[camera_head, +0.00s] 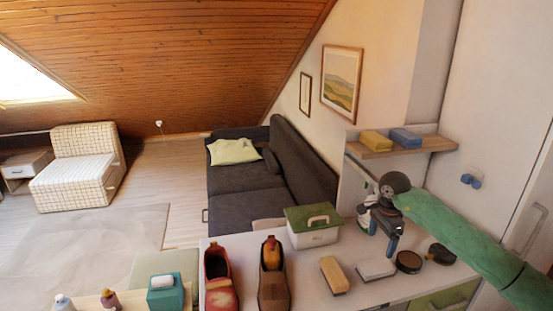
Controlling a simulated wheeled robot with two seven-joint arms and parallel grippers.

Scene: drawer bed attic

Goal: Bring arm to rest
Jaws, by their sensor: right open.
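My right arm (455,238), in a green sleeve, comes in from the lower right. My right gripper (391,250) points down above the back right of the white tabletop (345,292), and I see nothing held between its fingers. It hangs just behind a white-topped block (376,269) and a dark round tin (408,262). Whether its fingertips touch the top cannot be told. My left gripper is not in view.
Shoes (219,284) and a wooden brush (334,275) stand on the tabletop. A green-lidded box (313,226) is at its back edge. A wall shelf (402,147) with two blocks is above my right gripper. A dark sofa (250,178) stands behind.

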